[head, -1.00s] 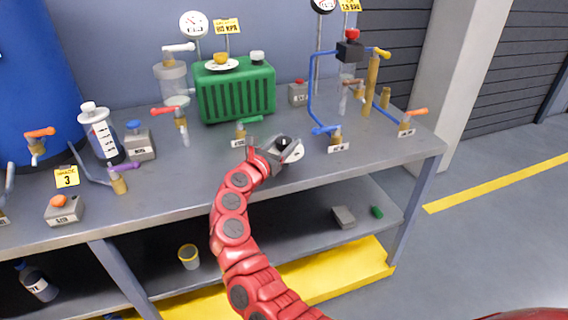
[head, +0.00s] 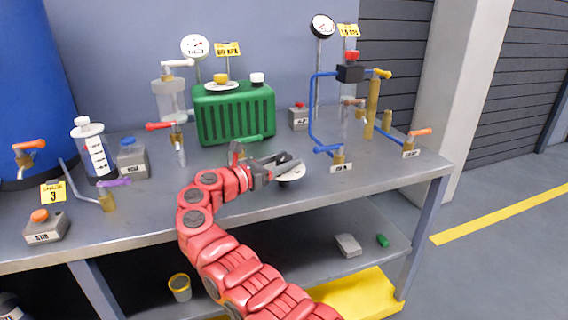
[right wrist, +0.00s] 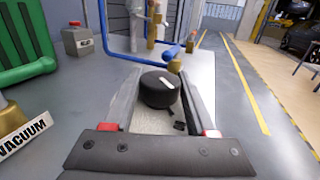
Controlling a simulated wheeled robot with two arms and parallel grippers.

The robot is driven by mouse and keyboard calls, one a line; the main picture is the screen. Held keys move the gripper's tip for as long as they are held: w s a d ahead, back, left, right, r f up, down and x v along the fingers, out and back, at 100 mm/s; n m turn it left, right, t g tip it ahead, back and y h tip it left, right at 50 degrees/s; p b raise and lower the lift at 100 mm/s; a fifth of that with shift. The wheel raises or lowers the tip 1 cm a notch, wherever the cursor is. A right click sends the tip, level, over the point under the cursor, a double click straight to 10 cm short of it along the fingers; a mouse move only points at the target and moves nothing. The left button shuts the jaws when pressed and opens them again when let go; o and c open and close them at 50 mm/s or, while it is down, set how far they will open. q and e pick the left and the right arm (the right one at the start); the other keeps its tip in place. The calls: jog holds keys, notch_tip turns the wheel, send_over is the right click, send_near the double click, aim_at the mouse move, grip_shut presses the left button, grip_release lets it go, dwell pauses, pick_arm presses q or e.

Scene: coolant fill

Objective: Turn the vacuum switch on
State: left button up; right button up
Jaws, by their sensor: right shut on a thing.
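A black round knob with a white pointer mark (right wrist: 158,90) stands between the fingers of my right gripper (right wrist: 160,105) in the right wrist view. My right gripper also shows in the head view (head: 285,164), shut on this knob above a pale disc (head: 292,176) near the bench's front edge. A label reading VACUUM (right wrist: 24,136) stands to the left of the gripper in the wrist view, by a brass fitting. In the head view a green-handled valve (head: 246,141) stands just behind the gripper, its lower part hidden. My left gripper is not in view.
Behind stands a green ribbed tank (head: 235,113). A blue pipe rig (head: 312,110) and blue-handled valve (head: 333,150) stand to the right. A grey box with a red button (head: 299,117) is at the back. Gauges (head: 195,46) rise on posts. Bare bench (head: 390,178) lies front right.

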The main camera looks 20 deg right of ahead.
jog(key=o, duration=1.4)
jog(key=shift+d, duration=0.1)
jog(key=v, duration=1.7)
jog(key=shift+s+a+f+p, duration=0.1)
jog(key=shift+s+a+p, duration=0.05)
jog(key=shift+a+p, duration=0.2)
jog(key=shift+f, duration=0.1)
